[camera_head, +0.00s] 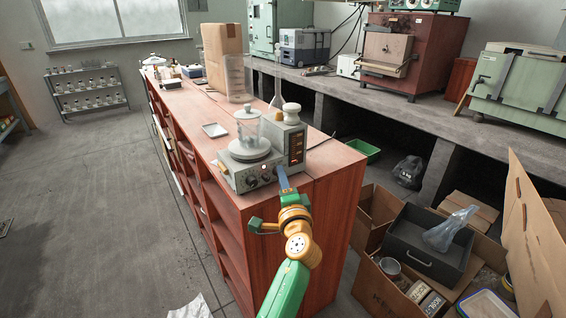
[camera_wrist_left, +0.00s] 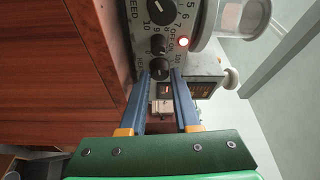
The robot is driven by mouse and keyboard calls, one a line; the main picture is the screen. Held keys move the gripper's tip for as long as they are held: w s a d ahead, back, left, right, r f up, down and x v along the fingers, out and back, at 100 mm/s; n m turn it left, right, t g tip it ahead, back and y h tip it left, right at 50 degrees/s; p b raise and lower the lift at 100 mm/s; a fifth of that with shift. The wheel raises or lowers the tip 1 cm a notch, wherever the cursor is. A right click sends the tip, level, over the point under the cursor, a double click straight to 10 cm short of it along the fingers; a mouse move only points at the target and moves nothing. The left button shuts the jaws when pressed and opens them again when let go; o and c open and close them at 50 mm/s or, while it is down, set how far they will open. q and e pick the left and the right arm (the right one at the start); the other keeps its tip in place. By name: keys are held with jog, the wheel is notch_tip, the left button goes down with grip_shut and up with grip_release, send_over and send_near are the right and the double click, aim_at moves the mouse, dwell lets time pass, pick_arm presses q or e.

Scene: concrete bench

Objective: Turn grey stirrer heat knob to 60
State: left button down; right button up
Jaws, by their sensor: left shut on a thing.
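The knob's scale is too small and covered to read. In the head view my left gripper (camera_head: 282,178) reaches the panel's right end. My right gripper is out of view.
A grey box with a red display (camera_head: 296,146) stands right beside the stirrer. A small white tray (camera_head: 215,130) and a cardboard box (camera_head: 222,55) are farther back on the bench. Open cartons (camera_head: 378,205) with a dark drawer stand on the floor at right.

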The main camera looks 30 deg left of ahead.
pick_arm(q)
jog(key=m+p, duration=0.1)
jog(key=p, duration=0.1)
jog(key=r+m+p, duration=0.1)
jog(key=p, duration=0.1)
jog(key=shift+m+g+h, duration=0.3)
jog(key=shift+g+h, duration=0.1)
jog(key=shift+f+m+g+p, duration=0.35)
jog(key=shift+m+p, duration=0.35)
jog(key=shift+p, duration=0.5)
jog(key=shift+r, duration=0.1)
jog(key=c, duration=0.9)
grip_release()
jog(key=shift+a, duration=0.15)
jog(key=shift+s, duration=0.1)
jog(key=v, duration=0.7)
